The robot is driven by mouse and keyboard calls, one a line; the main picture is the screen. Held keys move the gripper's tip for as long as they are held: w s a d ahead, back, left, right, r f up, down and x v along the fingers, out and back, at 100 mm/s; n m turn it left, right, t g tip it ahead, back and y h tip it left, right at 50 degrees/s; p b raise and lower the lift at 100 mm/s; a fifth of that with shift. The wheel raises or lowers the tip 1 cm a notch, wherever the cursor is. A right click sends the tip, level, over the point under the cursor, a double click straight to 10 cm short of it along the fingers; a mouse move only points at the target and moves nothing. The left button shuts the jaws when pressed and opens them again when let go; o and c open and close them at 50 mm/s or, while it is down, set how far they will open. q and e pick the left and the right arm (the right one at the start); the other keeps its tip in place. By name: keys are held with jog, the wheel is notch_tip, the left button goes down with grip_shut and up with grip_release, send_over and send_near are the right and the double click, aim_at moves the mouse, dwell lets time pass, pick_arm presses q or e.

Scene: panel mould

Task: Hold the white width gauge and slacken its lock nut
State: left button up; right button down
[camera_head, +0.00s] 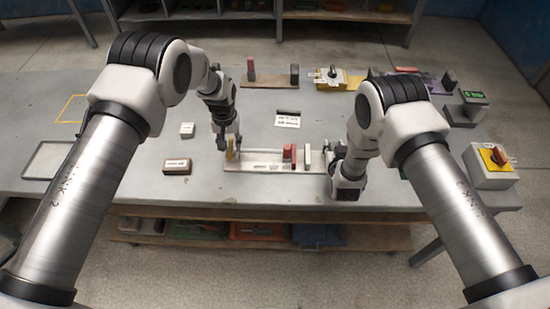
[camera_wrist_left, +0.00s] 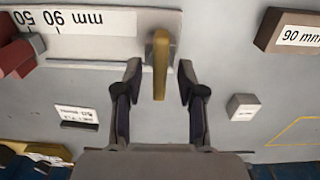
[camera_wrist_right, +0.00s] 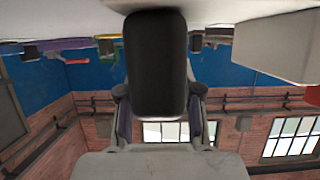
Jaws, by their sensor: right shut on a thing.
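The white width gauge (camera_head: 268,168) lies on the grey table, a long pale bar with mm markings; it also shows in the left wrist view (camera_wrist_left: 110,22). A red block (camera_head: 289,152) and a white upright (camera_head: 307,155) stand on it. At its left end is a brass-coloured lever (camera_wrist_left: 160,65), apparently on the lock nut, which I cannot make out. My left gripper (camera_head: 229,146) is open, its fingers either side of the lever with gaps. My right gripper (camera_head: 335,155) is shut on a black handle (camera_wrist_right: 156,65) at the gauge's right end.
A brown block labelled 90 mm (camera_head: 177,166) and a small white block (camera_head: 187,130) lie left of the gauge. A small label card (camera_head: 287,121) lies behind it. A tray (camera_head: 62,160) lies at the far left.

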pick_arm(q)
grip_shut()
pick_arm(e)
jog(key=shift+s+f, duration=0.1)
jog(key=shift+f, duration=0.1)
pick_arm(q)
jog(key=n, duration=2.1)
jog(key=shift+d, duration=0.1)
pick_arm(e)
jog(key=shift+a, duration=0.1)
pick_arm(q)
jog(key=shift+w+n, duration=0.1)
jog(key=shift+n, duration=0.2)
grip_release()
